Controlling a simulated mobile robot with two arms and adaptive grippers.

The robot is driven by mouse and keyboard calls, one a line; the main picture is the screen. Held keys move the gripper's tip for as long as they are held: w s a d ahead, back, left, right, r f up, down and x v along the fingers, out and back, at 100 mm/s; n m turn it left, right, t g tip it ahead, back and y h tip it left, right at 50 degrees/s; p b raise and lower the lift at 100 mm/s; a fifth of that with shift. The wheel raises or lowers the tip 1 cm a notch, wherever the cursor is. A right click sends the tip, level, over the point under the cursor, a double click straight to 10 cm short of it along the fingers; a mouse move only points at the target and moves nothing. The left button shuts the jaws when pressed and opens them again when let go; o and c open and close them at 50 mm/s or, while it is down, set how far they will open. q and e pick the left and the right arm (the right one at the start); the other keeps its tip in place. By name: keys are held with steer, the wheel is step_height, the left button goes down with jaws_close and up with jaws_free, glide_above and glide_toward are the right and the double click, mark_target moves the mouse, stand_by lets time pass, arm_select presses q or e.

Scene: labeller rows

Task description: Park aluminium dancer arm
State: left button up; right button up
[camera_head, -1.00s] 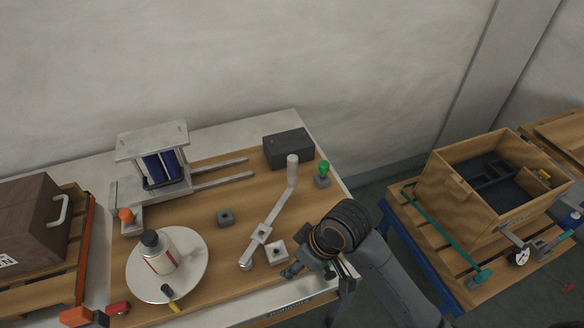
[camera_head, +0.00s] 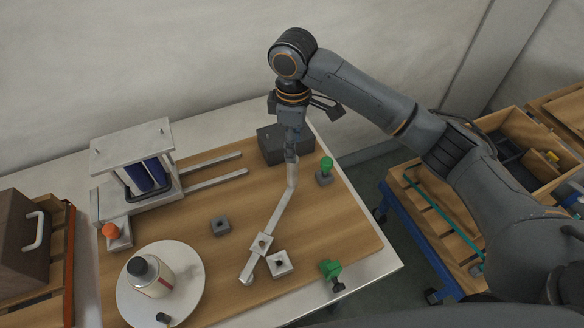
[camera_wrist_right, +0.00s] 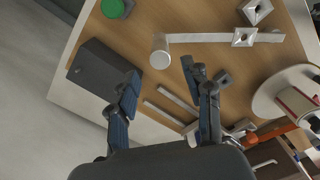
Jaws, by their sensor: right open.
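The aluminium dancer arm (camera_head: 276,222) is a pale bent bar lying across the wooden table top, with a square plate (camera_head: 261,244) near its front end. An upright round post (camera_head: 292,174) stands at its far end. My right gripper (camera_head: 291,156) points down at that post and overlaps its top in the head view. In the right wrist view the open fingers (camera_wrist_right: 160,78) stand on either side below the post (camera_wrist_right: 160,52), with a gap to it. The bar (camera_wrist_right: 205,38) runs right from the post. My left gripper is not in view.
A dark box (camera_head: 272,148) stands close behind the post, and a green knob (camera_head: 326,164) is to its right. A square block (camera_head: 280,264) lies beside the bar, a grey block (camera_head: 220,226) to its left. A bottle (camera_head: 150,276) stands on a round plate (camera_head: 190,299).

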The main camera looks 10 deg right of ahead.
mark_target(293, 173)
step_height(293, 173, down, 12)
steer(key=shift+r+p, duration=0.15)
steer(key=shift+p, duration=0.75)
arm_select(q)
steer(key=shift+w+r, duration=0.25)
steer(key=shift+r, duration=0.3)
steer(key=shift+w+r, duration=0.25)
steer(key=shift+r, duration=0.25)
arm_select(e)
steer(key=shift+c, duration=0.2)
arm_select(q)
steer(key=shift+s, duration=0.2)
arm_select(e)
jaws_close()
